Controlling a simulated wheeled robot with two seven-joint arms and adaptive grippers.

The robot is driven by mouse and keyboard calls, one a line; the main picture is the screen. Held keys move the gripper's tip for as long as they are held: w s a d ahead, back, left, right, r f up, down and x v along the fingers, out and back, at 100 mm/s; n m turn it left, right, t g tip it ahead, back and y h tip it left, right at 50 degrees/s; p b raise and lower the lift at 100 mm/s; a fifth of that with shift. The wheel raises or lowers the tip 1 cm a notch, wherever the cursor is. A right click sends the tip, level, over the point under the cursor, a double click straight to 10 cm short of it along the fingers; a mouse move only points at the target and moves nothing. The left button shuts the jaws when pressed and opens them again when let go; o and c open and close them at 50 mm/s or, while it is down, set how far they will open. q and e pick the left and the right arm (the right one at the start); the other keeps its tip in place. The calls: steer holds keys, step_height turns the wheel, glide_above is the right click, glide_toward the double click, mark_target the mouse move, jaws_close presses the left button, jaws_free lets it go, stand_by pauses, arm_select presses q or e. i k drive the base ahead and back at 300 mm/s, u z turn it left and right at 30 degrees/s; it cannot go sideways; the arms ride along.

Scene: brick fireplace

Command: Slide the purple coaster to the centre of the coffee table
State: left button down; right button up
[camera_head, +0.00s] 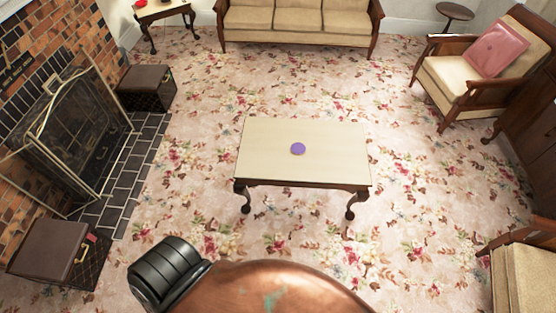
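The purple coaster (298,149) is a small round disc lying flat on the coffee table. It is near the middle of the tabletop. The coffee table (264,166) has a pale rectangular top and dark curved wooden legs, and nothing else shows on it. Neither of my grippers is in the head view. Nothing touches the coaster.
A fireplace screen (75,135) and dark tiled hearth (126,180) are at the left, with two brown-topped boxes (146,78) (48,250) beside them. A sofa (299,22) stands at the back. An armchair (456,78) with a pink cushion (498,47) is at the right. Floral carpet surrounds the table.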

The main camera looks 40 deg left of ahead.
mark_target(298, 148)
steer(key=u, duration=1.15)
steer(key=i, duration=1.3)
steer(key=z, duration=0.5)
